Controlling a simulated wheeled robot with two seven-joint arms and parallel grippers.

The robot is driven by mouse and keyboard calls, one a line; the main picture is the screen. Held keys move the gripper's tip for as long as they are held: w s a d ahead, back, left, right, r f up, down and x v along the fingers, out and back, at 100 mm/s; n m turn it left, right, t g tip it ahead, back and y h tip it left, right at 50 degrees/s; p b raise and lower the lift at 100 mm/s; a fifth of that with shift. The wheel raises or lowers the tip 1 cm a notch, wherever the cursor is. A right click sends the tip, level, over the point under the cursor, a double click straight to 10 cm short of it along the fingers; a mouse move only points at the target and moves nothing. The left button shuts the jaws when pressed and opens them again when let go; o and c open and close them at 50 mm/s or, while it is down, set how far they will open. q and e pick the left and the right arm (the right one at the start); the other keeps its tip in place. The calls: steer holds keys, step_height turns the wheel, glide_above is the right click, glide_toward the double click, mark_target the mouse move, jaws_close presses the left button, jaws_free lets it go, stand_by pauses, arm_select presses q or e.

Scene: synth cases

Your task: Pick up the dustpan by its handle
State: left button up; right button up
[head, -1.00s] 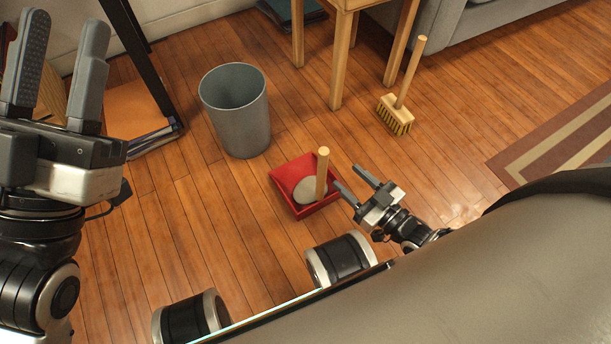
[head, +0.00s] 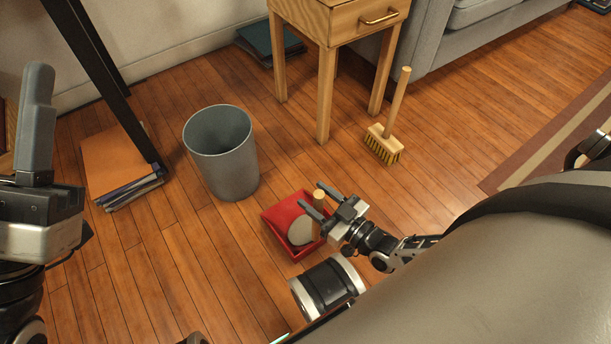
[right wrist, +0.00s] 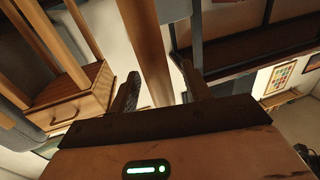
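The red dustpan (head: 281,214) lies on the wood floor in the head view, with a round greyish patch in it. Its pale wooden handle (head: 319,200) stands upright from its right side. My right gripper (head: 314,198) is open, its two fingers on either side of the handle. In the right wrist view the handle (right wrist: 146,50) rises between the spread fingers (right wrist: 160,90), with a gap visible on the right; contact on the left is unclear. My left gripper (head: 37,120) is at the left edge, one finger showing and the other cut off; it holds nothing visible.
A grey bin (head: 222,160) stands just behind the dustpan to the left. A hand brush (head: 383,145) stands upright to the right, near a wooden side table (head: 325,95) and a grey sofa (head: 450,40). Folders (head: 125,180) lie at the left. A striped rug (head: 545,155) is at the right.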

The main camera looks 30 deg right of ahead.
steer(key=shift+s, duration=0.1)
jaws_close()
steer(key=shift+r, duration=0.15)
